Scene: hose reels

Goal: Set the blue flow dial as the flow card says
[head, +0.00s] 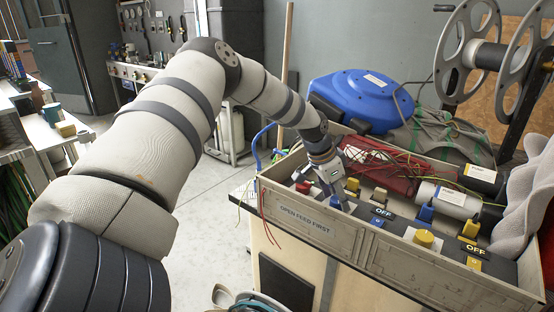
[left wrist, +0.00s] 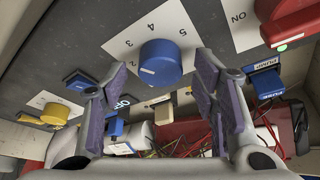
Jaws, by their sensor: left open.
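The blue flow dial (left wrist: 160,60) sits on a white numbered plate (left wrist: 120,42) in the left wrist view. Digits around 3 to 5 show beside it, and a short white mark is on its face. My left gripper (left wrist: 161,70) is open, its two fingers apart on either side of the dial; I cannot tell whether they touch it. In the head view my left gripper (head: 340,195) reaches down into the panel box, and the dial is hidden there. I cannot make out a flow card in either view. My right gripper is out of view.
The panel box (head: 318,229) has a raised front wall marked "OPEN FEED FIRST". A yellow knob (head: 424,238) and blue switch (head: 425,213) stand to the right. A red knob (left wrist: 290,22) marked ON is near the dial. A blue reel (head: 360,97) stands behind.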

